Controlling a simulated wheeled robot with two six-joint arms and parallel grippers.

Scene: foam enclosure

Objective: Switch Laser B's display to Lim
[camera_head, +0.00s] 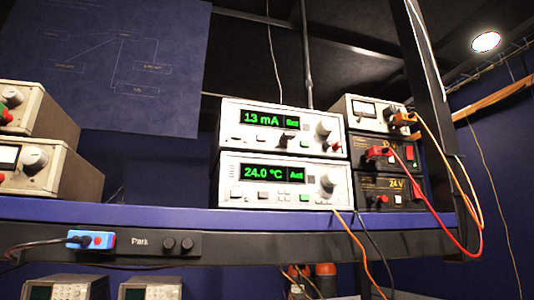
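Two white instruments are stacked on the shelf in the head view. The upper unit (232,117) has a green display (268,119) reading "13 mA" with "Set" beside it. The lower unit (226,190) has a green display (270,173) reading "24.0 °C" with "Act" beside it. Each has a round knob at its right, the upper knob (323,128) and the lower knob (327,182), and a row of small buttons below the display. A dark piece sticks out below the upper display. I cannot read which unit is Laser B. Neither gripper is in view.
Black and grey power boxes (391,186) with red and orange cables stand right of the stack. Beige instruments (50,170) stand at the left edge. The blue shelf edge (150,212) runs below, with a blue device (92,240) on its rail. A dark post (432,90) rises at right.

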